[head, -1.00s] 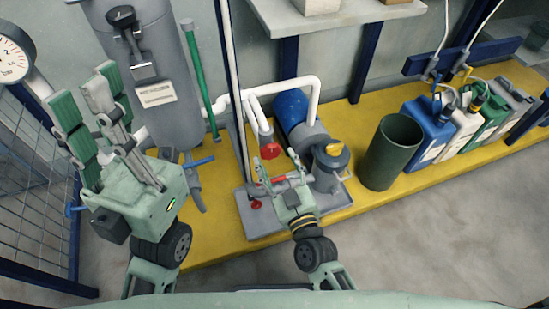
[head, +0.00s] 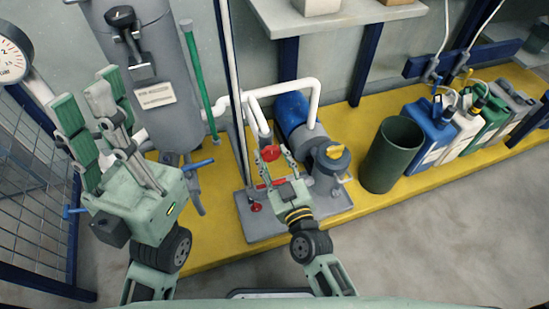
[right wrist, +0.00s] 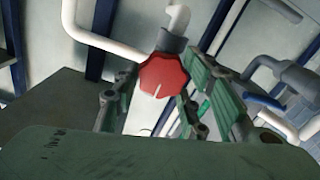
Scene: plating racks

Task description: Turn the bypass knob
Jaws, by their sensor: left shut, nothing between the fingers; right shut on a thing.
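A red lobed knob (head: 271,153) sits at the lower end of a white pipe, beside the blue pump motor. No label shows which knob is the bypass knob. My right gripper (head: 272,158) is at this red knob, with its fingers on either side of it. In the right wrist view the red knob (right wrist: 163,77) has a pale notch mark at its lower edge and lies between the green fingers. My right gripper is shut on it. My left gripper (head: 88,105) is raised at the left, shut and empty, away from the knob.
A grey filter housing with a yellow-topped lid (head: 333,160) stands right of my right gripper. A smaller red knob (head: 256,207) is low on the grey tray (head: 272,228). A dark green bin (head: 391,155) and several canisters stand right. A grey tank (head: 155,60) is behind my left gripper.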

